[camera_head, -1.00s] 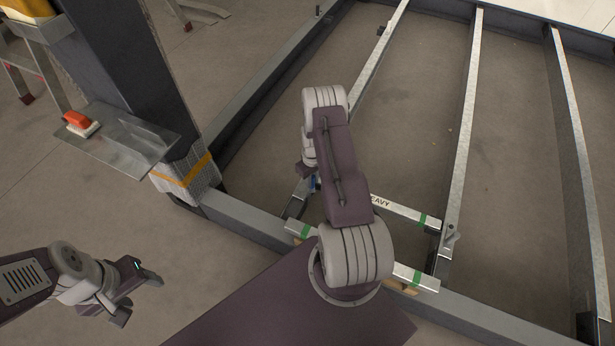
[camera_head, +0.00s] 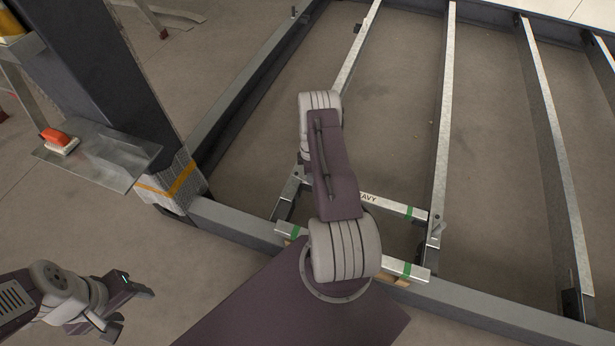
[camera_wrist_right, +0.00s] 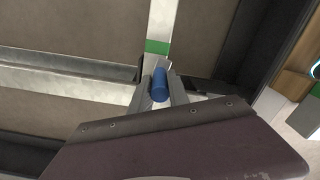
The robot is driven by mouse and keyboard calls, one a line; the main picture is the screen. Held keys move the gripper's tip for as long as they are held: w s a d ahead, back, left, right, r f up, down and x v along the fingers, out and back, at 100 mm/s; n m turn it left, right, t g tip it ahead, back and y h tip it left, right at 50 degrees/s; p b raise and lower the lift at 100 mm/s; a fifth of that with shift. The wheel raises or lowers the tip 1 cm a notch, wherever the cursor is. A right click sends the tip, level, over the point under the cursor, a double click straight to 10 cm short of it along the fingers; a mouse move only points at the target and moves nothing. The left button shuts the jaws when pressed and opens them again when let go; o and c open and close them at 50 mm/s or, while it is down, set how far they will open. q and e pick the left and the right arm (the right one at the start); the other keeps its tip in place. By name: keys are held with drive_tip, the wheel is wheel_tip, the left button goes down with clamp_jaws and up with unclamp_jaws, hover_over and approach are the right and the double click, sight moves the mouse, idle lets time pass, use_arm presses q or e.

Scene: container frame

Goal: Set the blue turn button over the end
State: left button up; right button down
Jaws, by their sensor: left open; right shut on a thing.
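The blue turn button (camera_wrist_right: 160,85) is a short blue cylinder, seen near the middle of the right wrist view. My right gripper (camera_wrist_right: 161,92) is shut on it, with a pale metal finger along each side. The button is over a pale metal bar (camera_wrist_right: 162,18) with green tape; I cannot tell whether it touches. In the head view my right arm hides the button and the right gripper. My left gripper (camera_head: 130,312) is open and empty over bare floor at the lower left.
A light bar marked "HEAVY" (camera_head: 385,203) and a second taped bar (camera_head: 395,268) lie across the frame's near corner. Long steel rails (camera_head: 442,120) run away from me. A dark post (camera_head: 100,70) with a metal plate (camera_head: 110,158) stands left. Floor between the rails is clear.

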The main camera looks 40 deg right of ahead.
drive_tip(key=shift+w+d+n, duration=0.15)
drive_tip(key=shift+d+n, duration=0.3)
drive_tip(key=shift+n, duration=0.25)
drive_tip(key=c, duration=1.3)
unclamp_jaws()
drive_tip(key=shift+o, duration=0.2)
wheel_tip(320, 180, up, 9)
drive_tip(key=p, duration=0.5)
drive_tip(key=shift+r, duration=0.1)
